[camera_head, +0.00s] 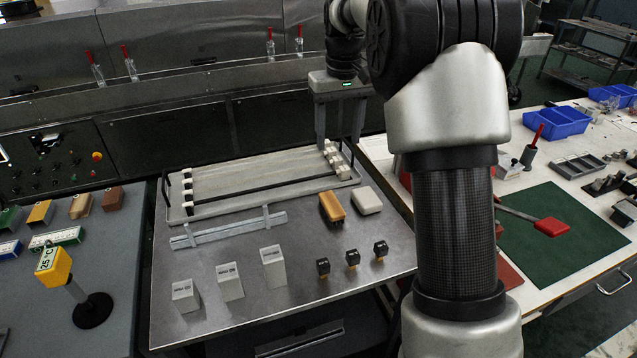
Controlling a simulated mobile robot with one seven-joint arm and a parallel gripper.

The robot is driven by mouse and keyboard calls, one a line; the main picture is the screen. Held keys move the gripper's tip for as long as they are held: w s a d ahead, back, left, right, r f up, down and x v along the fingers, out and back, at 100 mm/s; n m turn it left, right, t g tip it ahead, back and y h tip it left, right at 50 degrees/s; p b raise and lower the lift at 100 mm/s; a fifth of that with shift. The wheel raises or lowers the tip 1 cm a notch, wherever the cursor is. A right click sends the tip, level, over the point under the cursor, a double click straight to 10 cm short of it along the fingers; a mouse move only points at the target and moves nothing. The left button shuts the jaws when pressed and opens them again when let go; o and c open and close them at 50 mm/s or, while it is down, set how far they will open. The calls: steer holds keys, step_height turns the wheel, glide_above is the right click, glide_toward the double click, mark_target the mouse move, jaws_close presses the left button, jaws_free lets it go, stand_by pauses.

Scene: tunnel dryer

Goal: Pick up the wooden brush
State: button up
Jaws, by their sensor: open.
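The wooden brush (331,206) appears to be the orange-brown block with a darker lower edge, lying on the metal table just in front of the tray. A pale rounded block (366,200) lies close to its right. My gripper (338,142) points down with its two fingers apart and nothing visible between them. It is above the brush in the picture, over or behind the right end of the tray. Its exact height and depth are hard to tell. The brush is in plain view, and the gripper is clear of it.
The shallow tray (262,207) with black bars stands behind the brush. A metal straightedge (230,230) lies left of it. Grey blocks (273,268) and small black-topped pieces (352,258) stand in front. A white bench (570,160) stands at right, dark dryer panels (180,130) behind.

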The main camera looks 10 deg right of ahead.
steer(key=b, duration=0.2)
glide_above(332, 203)
step_height(332, 203, down, 7)
steer(key=shift+g, duration=0.3)
step_height(332, 203, down, 12)
steer(key=b, duration=0.2)
steer(key=shift+b, duration=0.4)
steer(key=shift+w+f+b, duration=0.1)
steer(key=shift+f+b, duration=0.85)
steer(key=shift+f, duration=1.85)
steer(key=c, duration=1.2)
step_height(332, 203, up, 10)
steer(key=p, duration=0.2)
steer(key=shift+f+p, duration=0.15)
steer(key=shift+p, duration=0.25)
steer(key=shift+r, duration=0.2)
